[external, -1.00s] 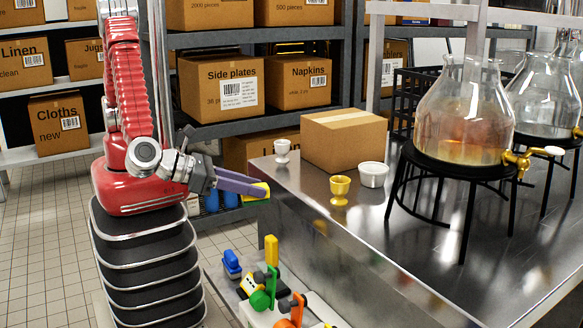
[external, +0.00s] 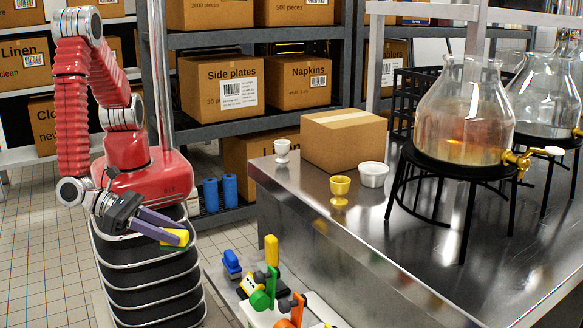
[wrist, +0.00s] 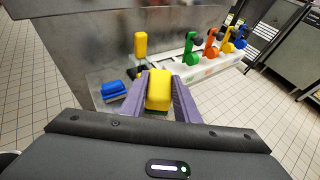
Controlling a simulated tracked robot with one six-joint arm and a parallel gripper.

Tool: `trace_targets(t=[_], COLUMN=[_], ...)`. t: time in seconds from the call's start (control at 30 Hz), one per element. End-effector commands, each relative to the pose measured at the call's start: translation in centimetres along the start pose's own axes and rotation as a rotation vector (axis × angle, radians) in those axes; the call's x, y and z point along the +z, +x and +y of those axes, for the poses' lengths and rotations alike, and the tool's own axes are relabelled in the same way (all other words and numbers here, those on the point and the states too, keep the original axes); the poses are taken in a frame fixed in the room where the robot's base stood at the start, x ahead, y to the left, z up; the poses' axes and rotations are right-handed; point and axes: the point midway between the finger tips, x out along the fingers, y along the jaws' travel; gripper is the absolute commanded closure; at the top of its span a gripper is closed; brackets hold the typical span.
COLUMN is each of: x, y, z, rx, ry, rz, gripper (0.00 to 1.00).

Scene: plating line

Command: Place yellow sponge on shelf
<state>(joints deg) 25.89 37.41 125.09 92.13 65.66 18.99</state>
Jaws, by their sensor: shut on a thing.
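The yellow sponge (external: 176,238) has a green underside. My gripper (external: 170,232) is shut on it, in front of my red body in the external view. In the wrist view the sponge (wrist: 159,90) sits between the two purple fingers of my gripper (wrist: 160,102).
The steel table (external: 300,205) holds a yellow cup (external: 340,190), a white cup (external: 282,150), a white bowl (external: 373,174), a cardboard box (external: 343,140) and glass dispensers (external: 464,105). Storage racks with boxes (external: 221,90) stand behind.

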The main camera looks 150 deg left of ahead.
Motion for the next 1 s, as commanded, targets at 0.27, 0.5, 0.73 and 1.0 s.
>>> trace_targets(t=[0.27,0.5,0.73,1.0], x=[0.1,-0.1,-0.2,-0.7], y=[0.0,-0.2,-0.3,-0.7], z=[-0.3,-1.5,-2.0,-1.4], rx=[-0.005,-0.109,-0.257,-0.403], ry=[0.001,0.046,0.108,0.169], rz=[0.000,0.000,0.000,0.001], gripper=[0.96,0.96,0.96,0.96])
